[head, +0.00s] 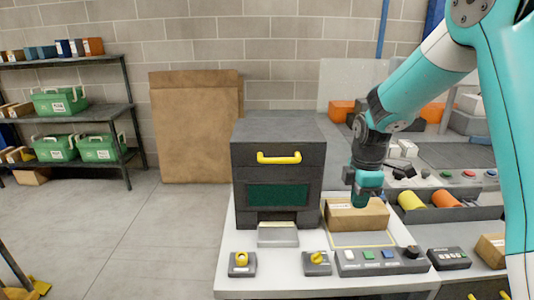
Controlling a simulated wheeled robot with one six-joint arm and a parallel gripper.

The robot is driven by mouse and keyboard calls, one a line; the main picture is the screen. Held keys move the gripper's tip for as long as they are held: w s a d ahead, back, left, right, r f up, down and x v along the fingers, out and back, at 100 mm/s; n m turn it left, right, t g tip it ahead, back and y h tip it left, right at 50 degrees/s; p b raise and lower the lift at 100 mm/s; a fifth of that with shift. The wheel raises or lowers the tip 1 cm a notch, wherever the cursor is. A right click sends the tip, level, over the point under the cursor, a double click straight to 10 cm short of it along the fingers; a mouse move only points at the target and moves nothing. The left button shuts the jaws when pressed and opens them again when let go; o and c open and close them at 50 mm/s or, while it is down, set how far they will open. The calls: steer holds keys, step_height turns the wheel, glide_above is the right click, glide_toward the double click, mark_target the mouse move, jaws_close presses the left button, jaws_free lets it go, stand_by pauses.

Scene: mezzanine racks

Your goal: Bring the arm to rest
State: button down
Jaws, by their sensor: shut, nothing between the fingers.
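My arm comes in from the right side of the head view and bends down over the white table. My gripper (361,202) points down at the cardboard box (356,218) on the table. It is shut with nothing between its fingers. Its fingertips overlap the box's top in this view; I cannot tell whether they touch it.
A dark cabinet (277,215) with a yellow handle stands left of my gripper on the white table (230,275). Yellow-knobbed switches (241,263) and a button panel (380,262) line the front edge. Shelves with green boxes (62,101) stand far left.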

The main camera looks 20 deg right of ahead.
steer(key=s+a+r+m+t+y, duration=0.1)
steer(key=s+a+r+m, duration=0.1)
steer(key=s+a+r, duration=0.45)
steer(key=s+a+r+m+y, duration=0.15)
steer(key=s+a, duration=0.25)
steer(key=a, duration=0.5)
steer(key=s+a+r+m, duration=0.2)
steer(key=s+a, duration=0.1)
steer(key=s, duration=0.3)
steer(key=s+a+r+m+y, duration=0.1)
steer(key=s+a+r+m, duration=0.1)
steer(key=s, duration=0.4)
steer(key=shift+s+a+g, duration=0.15)
steer(key=shift+a+g, duration=0.15)
steer(key=shift+a, duration=0.6)
steer(key=shift+y, duration=0.25)
